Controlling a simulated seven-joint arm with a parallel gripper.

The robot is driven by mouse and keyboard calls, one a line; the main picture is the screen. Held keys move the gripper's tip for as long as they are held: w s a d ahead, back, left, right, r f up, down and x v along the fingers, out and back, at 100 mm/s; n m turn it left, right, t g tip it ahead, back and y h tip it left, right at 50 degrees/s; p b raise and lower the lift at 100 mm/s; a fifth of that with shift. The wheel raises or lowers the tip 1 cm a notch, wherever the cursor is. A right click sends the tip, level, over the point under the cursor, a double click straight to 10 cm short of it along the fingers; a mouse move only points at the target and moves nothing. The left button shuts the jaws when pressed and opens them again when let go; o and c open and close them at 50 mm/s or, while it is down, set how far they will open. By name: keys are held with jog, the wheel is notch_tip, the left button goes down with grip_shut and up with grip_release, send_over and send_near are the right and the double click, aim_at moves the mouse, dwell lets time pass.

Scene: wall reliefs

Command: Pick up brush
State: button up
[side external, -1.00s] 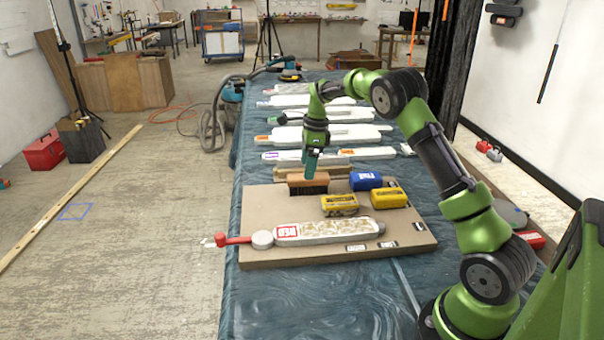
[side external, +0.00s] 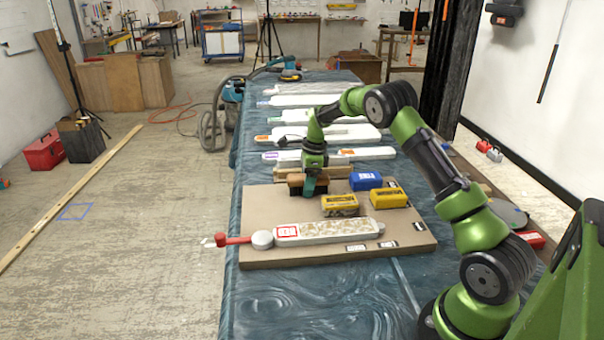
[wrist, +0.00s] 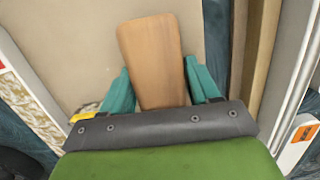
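The brush (side external: 295,184) has a brown wooden back and dark bristles. It rests bristles down near the far edge of the tan board (side external: 270,222). My gripper (side external: 309,187) is low over the right part of the brush and hides some of it. In the wrist view the wooden back (wrist: 152,55) runs between the two teal fingers of my gripper (wrist: 160,78). One finger is on each side, very close to the wood. I cannot tell whether they press on it. The bristles are hidden in the wrist view.
A blue box (side external: 365,181) and two yellow boxes (side external: 389,197) (side external: 339,205) stand right and in front of the brush. A pale relief panel (side external: 330,231) lies in front. More white panels (side external: 330,154) lie behind the board. The board's left part is clear.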

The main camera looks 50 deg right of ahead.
jog(key=c, duration=0.7)
jog(key=shift+r, duration=0.15)
notch_tip(320, 180, up, 10)
jog(key=shift+f, duration=0.1)
